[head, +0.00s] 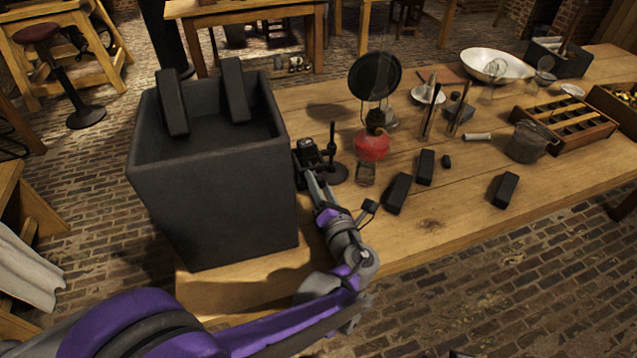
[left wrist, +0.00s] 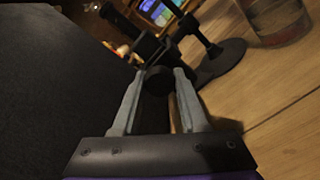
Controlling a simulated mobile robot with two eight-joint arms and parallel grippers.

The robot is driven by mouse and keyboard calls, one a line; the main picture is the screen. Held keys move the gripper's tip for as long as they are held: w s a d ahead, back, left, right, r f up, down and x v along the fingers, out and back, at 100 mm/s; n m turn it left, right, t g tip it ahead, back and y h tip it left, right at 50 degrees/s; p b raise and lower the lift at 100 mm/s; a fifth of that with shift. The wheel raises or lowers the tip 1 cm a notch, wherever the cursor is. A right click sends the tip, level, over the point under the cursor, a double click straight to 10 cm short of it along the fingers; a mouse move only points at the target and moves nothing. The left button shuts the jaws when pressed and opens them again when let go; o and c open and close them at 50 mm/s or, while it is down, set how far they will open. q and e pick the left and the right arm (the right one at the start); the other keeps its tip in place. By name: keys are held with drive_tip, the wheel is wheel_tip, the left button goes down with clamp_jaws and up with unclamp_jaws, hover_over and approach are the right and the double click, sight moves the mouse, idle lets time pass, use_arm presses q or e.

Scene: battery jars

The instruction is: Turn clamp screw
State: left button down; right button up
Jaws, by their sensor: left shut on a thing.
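A black clamp (head: 307,152) stands on the wooden table beside the large dark jar (head: 215,205), next to a black round base with an upright post (head: 332,160). In the left wrist view the clamp screw's dark round knob (left wrist: 158,80) sits between the two grey fingers. My left gripper (head: 312,178) reaches in from the front and is shut on this knob. It also shows in the left wrist view (left wrist: 158,92). The fingers hide the knob's sides, and the screw's thread is not clear.
The jar's tall wall is close to the left of my gripper. Black blocks (head: 398,193) lie on the table to the right, near a red burner (head: 372,146) and a small glass (head: 365,173). The front right of the table (head: 450,225) is mostly clear.

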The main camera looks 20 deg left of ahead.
use_arm(q)
drive_tip(key=shift+m, duration=0.6)
drive_tip(key=shift+c, duration=2.2)
unclamp_jaws()
drive_tip(key=v, duration=1.1)
drive_tip(key=shift+w+p, duration=0.1)
drive_tip(key=shift+p, duration=0.25)
